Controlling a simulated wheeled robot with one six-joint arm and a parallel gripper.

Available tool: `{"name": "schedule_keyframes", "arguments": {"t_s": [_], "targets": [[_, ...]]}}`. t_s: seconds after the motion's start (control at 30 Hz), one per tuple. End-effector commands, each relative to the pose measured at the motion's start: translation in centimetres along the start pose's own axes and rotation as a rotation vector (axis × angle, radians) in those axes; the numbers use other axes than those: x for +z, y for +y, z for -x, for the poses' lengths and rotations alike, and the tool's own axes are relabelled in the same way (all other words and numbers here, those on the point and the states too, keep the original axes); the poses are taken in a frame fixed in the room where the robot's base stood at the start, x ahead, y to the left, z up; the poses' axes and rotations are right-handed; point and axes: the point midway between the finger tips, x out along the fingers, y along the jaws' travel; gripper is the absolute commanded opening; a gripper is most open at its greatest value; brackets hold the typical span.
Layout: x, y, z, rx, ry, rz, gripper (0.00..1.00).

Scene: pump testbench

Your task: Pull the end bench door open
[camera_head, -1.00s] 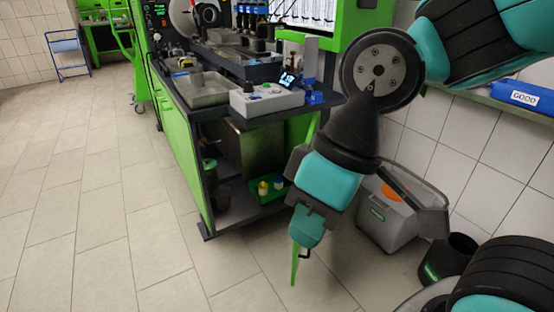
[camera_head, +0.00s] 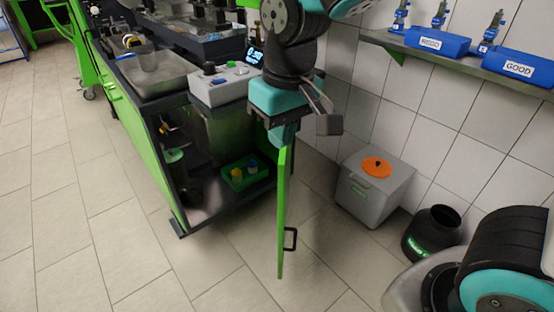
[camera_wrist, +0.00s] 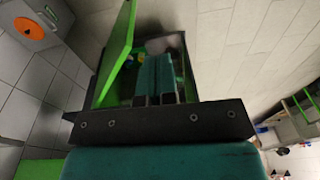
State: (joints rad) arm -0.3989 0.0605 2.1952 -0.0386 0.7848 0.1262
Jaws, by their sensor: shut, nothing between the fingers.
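The end bench door (camera_head: 282,212) is a thin green panel standing swung out from the bench end, seen nearly edge-on in the head view. Its black handle (camera_head: 291,239) is on the right face, low down. The end opening is uncovered and the inside shows. My gripper (camera_head: 284,135) is by the door's upper part, apart from the handle. In the wrist view my gripper (camera_wrist: 155,60) has its two teal fingers together and empty, pointing toward the bench opening. The door (camera_wrist: 118,50) is to their left there. Whether a finger touches the door I cannot tell.
Inside the bench a green tray (camera_head: 246,176) holds small bottles. A grey bin with an orange lid (camera_head: 372,185) and a black pot (camera_head: 433,230) stand by the wall, right of the door. The tiled floor (camera_head: 80,220) at left is clear.

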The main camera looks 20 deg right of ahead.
Motion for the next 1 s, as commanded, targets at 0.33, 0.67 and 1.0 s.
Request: {"name": "schedule_keyframes", "arguments": {"t_s": [0.33, 0.67, 1.0], "targets": [[-14.7, 1.3, -9.3, 0.498, 0.053, -0.536, 0.0], [-16.4, 0.0, -14.1, 0.694, 0.15, -0.8, 0.0], [-15.6, 3.2, -18.0, 0.705, 0.152, -0.814, 0.0]]}}
